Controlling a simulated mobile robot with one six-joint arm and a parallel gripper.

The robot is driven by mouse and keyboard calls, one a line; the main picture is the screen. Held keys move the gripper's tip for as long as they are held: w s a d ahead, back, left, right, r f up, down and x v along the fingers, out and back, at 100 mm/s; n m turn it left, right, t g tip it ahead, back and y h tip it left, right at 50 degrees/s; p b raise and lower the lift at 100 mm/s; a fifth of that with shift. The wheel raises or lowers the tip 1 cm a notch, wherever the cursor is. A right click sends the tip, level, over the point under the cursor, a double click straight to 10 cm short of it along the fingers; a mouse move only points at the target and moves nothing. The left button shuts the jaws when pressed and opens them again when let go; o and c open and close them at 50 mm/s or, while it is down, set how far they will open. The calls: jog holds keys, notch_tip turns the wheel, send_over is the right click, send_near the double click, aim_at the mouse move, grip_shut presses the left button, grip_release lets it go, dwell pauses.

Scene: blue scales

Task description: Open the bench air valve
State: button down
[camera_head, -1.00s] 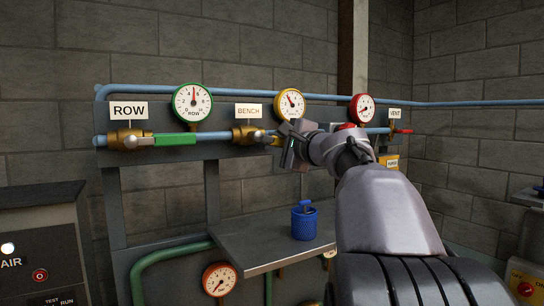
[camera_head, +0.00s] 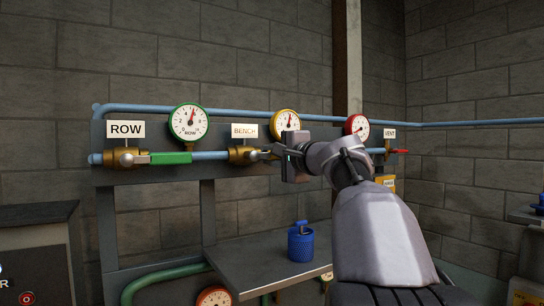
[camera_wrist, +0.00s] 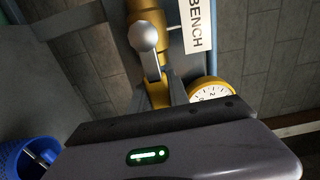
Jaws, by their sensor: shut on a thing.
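The bench air valve (camera_head: 243,154) is a brass body on the blue pipe below the BENCH label (camera_head: 244,131). Its metal lever runs right from the body, roughly along the pipe. In the wrist view the lever's yellow handle (camera_wrist: 158,94) runs from the round metal pivot down behind my gripper's dark edge. My gripper (camera_head: 275,154) is shut on this handle; its fingertips and the handle's end are mostly hidden. The yellow-rimmed bench gauge (camera_head: 286,124) is above, its needle pointing about straight up.
The ROW valve (camera_head: 124,159) with a green handle (camera_head: 170,158) is at left, the VENT valve's red handle (camera_head: 399,151) at right. A red-rimmed gauge (camera_head: 356,126) is behind my arm.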

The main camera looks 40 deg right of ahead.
jog(key=shift+r, duration=0.15)
jog(key=c, duration=1.2)
grip_release()
jog(key=shift+c, duration=0.2)
jog(key=b+v, duration=0.3)
jog(key=v, duration=1.4)
jog(key=shift+s+a+b, duration=0.15)
jog(key=shift+b, duration=0.25)
